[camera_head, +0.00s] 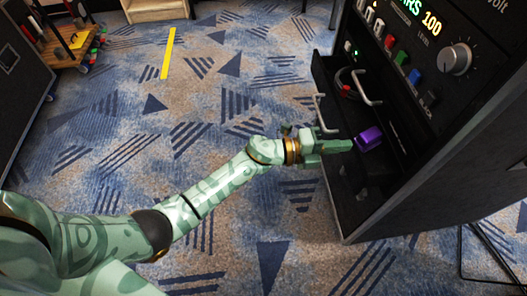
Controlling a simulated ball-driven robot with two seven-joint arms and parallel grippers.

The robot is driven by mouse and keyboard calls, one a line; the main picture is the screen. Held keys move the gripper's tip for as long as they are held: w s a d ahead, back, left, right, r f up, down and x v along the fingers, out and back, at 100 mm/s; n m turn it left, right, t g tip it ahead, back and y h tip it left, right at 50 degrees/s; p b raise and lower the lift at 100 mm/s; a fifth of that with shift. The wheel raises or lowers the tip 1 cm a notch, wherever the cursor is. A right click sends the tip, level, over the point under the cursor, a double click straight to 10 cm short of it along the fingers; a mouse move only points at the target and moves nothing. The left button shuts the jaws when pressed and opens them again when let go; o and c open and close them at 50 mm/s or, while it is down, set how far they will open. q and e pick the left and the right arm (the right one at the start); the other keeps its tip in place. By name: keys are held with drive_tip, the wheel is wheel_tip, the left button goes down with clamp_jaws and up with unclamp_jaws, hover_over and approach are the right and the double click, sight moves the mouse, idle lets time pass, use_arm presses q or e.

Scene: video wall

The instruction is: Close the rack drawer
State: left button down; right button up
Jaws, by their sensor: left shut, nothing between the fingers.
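The black rack (438,150) stands at the right. Its drawer (321,72) is pulled out toward the left, with a pale handle (326,114) on its front. A purple item (369,138) and a red-and-black cable (347,88) show at the drawer. My left arm comes in from the lower left. Its green gripper (345,146) is shut and empty, at the drawer's near end beside the purple item. Whether it touches the drawer is hard to tell. My right gripper is not in view.
A grey knob (456,59) and coloured buttons (402,58) are on the rack's upper panel. A yellow strip (168,54) lies on the blue patterned carpet, which is open to the left. A dark case (18,75) stands at the left edge. A black stand leg (462,250) is at lower right.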

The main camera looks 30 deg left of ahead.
use_arm(q)
drive_tip(key=x, duration=0.4)
drive_tip(key=shift+d+f+b, duration=0.1)
drive_tip(key=shift+b, duration=0.2)
drive_tip(key=shift+x, duration=0.8)
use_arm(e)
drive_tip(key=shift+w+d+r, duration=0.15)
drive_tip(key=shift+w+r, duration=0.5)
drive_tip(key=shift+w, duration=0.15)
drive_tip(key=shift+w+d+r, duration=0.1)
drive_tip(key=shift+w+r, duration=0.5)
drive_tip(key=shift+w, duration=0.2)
